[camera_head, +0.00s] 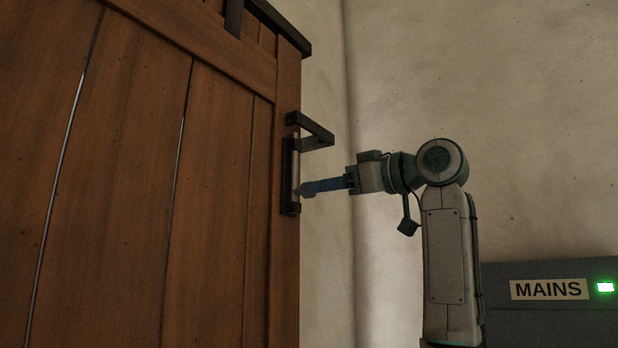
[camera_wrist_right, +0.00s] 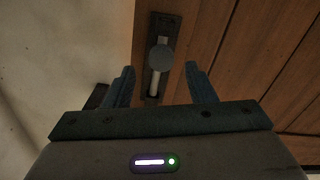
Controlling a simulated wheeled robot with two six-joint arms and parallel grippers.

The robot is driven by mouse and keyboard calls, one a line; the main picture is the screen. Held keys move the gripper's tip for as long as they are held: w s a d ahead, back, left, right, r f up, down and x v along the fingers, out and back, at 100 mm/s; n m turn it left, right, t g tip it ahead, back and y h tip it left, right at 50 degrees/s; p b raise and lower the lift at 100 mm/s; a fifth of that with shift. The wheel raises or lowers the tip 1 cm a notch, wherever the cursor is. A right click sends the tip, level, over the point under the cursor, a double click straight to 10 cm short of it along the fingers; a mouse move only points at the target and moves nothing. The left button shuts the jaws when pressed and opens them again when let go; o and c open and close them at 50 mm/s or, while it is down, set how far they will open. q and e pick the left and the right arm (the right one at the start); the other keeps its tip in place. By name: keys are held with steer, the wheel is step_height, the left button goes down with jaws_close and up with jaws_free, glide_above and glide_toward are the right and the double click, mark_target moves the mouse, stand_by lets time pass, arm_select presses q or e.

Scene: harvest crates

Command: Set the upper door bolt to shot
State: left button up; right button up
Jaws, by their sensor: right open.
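The upper door bolt (camera_head: 296,165) is a pale metal rod on a dark upright backplate (camera_head: 287,180) near the wooden door's right edge. In the right wrist view the bolt rod (camera_wrist_right: 154,84) runs along the plate, with a round grey knob (camera_wrist_right: 161,58) standing out from it. My right gripper (camera_head: 305,189) reaches in from the right at the lower part of the bolt. In the right wrist view its fingers (camera_wrist_right: 159,70) are open, one on each side of the knob, with gaps visible. My left gripper is not in view.
A black angled bracket (camera_head: 316,131) juts out just above the bolt. Another dark bar (camera_head: 280,25) crosses the door's top corner. The plank door (camera_head: 140,180) fills the left. A grey box marked MAINS (camera_head: 545,315) with a green light sits at lower right. A plain wall lies behind.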

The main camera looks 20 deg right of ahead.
steer(key=p+x, duration=0.2)
steer(key=x, duration=0.2)
steer(key=shift+w+a+r, duration=0.1)
steer(key=shift+a+r, duration=0.05)
steer(key=shift+a, duration=0.2)
steer(key=shift+w+a, duration=0.15)
steer(key=shift+w, duration=0.1)
steer(key=shift+w, duration=0.1)
jaws_close()
